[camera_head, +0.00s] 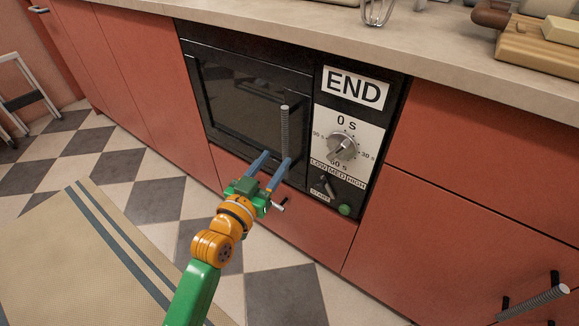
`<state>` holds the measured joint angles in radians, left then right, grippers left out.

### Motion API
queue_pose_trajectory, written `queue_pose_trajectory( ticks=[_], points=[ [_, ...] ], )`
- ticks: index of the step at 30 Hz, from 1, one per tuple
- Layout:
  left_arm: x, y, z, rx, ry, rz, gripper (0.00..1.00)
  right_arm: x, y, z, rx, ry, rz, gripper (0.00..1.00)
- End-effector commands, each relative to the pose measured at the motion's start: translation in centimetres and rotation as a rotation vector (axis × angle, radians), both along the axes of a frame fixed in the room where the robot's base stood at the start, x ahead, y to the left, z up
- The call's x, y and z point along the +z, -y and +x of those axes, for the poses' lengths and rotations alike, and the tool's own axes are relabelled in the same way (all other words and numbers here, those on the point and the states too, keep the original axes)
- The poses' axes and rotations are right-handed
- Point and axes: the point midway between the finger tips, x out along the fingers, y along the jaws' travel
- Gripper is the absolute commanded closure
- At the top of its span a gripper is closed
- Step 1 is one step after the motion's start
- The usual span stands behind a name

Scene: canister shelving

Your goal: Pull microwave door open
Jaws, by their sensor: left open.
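The black microwave (250,98) is built into the red cabinets below the counter, and its door looks shut. A grey ribbed vertical handle (284,122) stands at the right side of the door. My left gripper (273,163) is open, with its two blue fingers reaching up toward the lower part of the handle. The right finger overlaps the handle's lower end in the picture; I cannot tell whether they touch. My right gripper is not in view.
The control panel (345,140) with a dial and END display is right of the door. A cutting board (535,45) and a whisk (378,12) are on the counter (300,28). A drawer handle (535,301) sticks out at lower right. The checkered floor (150,200) has a beige rug (75,265).

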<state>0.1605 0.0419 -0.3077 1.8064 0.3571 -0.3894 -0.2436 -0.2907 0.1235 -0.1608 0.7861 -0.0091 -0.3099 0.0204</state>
Motion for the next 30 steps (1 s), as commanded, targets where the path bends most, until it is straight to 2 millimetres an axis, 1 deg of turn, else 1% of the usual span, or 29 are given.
queue_pose_trajectory(
  ticks=[3, 6, 9, 13, 19, 20, 21, 23, 24, 25, 26, 30],
  points=[
    [0.4, 0.9, 1.8, -0.002, 0.009, -0.003, 0.49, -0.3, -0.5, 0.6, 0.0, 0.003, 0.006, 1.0],
    [0.3, 1.8, 3.7, -0.002, 0.007, -0.003, 0.49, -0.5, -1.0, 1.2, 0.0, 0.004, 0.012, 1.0],
    [0.3, 2.5, 5.2, -0.001, 0.005, -0.002, 0.49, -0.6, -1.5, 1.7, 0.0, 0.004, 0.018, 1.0],
    [0.4, 2.8, 6.1, 0.0, 0.004, -0.002, 0.49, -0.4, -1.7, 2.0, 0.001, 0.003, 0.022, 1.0],
    [0.5, 2.9, 6.2, 0.0, 0.003, -0.001, 0.49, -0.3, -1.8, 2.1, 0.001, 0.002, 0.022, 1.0],
    [0.5, 2.9, 6.2, 0.0, 0.003, -0.001, 0.52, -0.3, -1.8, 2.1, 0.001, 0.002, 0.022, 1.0],
    [0.5, 2.9, 6.2, 0.0, 0.002, -0.001, 0.63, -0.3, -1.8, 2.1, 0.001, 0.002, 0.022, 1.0],
    [0.4, 2.9, 6.2, 0.0, 0.002, -0.001, 0.79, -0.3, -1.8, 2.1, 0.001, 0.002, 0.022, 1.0],
    [0.4, 2.9, 6.2, 0.0, 0.002, -0.001, 0.9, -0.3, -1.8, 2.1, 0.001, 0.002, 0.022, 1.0],
    [0.4, 2.9, 6.2, 0.0, 0.002, -0.001, 0.98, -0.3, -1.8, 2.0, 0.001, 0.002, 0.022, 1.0],
    [0.4, 2.9, 6.2, 0.0, 0.002, -0.001, 1.0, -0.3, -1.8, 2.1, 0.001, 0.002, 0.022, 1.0],
    [0.4, 2.8, 6.2, 0.0, 0.002, -0.001, 1.0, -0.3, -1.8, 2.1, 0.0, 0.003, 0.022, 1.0]
  ],
)
